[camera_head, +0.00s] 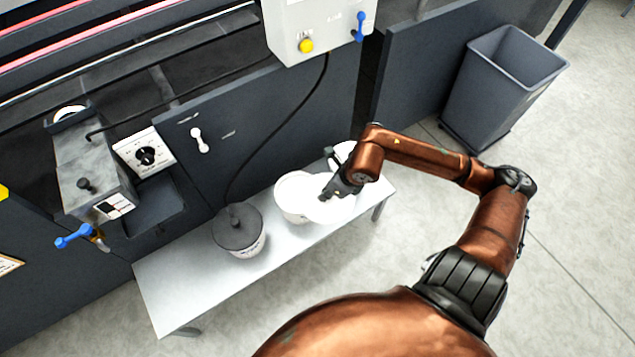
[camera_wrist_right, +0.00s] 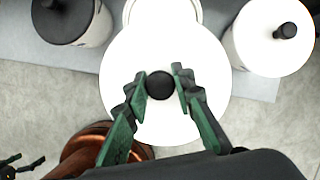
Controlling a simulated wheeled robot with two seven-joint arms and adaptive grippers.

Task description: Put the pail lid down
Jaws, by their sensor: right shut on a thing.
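The white pail lid (camera_wrist_right: 130,60) is a round disc with a black knob (camera_wrist_right: 160,85). My right gripper (camera_wrist_right: 160,88) is shut on the knob, one finger on each side. In the head view the lid (camera_head: 335,211) is at the right part of the bench, in front of an open white pail (camera_head: 291,193), partly overlapping it in the picture. I cannot tell whether the lid touches the bench. My right gripper (camera_head: 326,193) covers part of it. A small dark and green piece at the lower left of the wrist view may be my left gripper (camera_wrist_right: 20,166); its jaws are unclear.
A pail with a dark lid (camera_head: 238,228) stands left on the grey bench (camera_head: 180,285). A white-lidded pail (camera_wrist_right: 270,38) stands on the other side, mostly hidden behind my arm in the head view. The bench's left end is clear. A grey bin (camera_head: 500,85) stands at the back right.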

